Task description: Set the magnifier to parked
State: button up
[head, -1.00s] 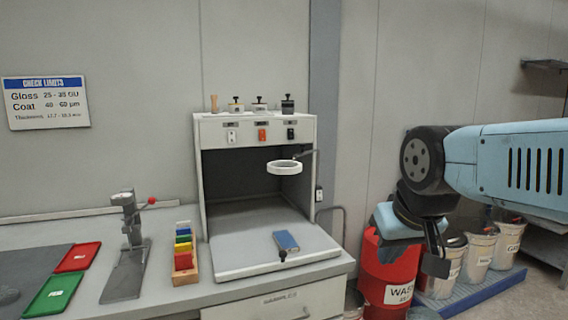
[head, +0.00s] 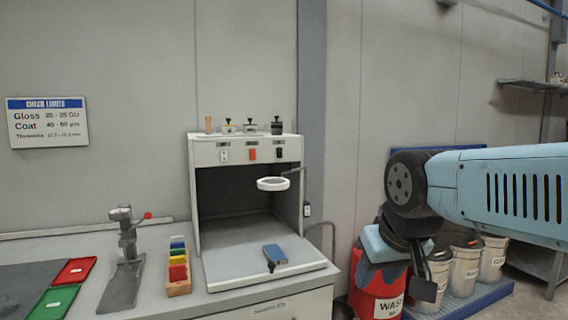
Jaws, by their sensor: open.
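The magnifier (head: 273,184) is a white ring lens on a thin dark arm fixed at the right side of the grey inspection booth (head: 194,200). The ring hangs level in front of the booth opening, above its floor plate. My gripper (head: 423,292) is at the right, well apart from the magnifier, in front of the red waste bin. It points downward and is open, with nothing seen between its fingers. No marking for a parked position is readable.
A blue device (head: 275,254) lies on the booth's floor plate. A rack of coloured pieces (head: 178,268), a test stand (head: 124,262) and red (head: 75,270) and green (head: 54,302) trays stand left. The red waste bin (head: 372,290) and several white buckets (head: 466,262) stand right.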

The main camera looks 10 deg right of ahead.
aim_at(263, 183)
jog(key=k, duration=1)
jog(key=z, duration=0.5)
jog(key=i, duration=2)
jog(key=u, duration=0.4)
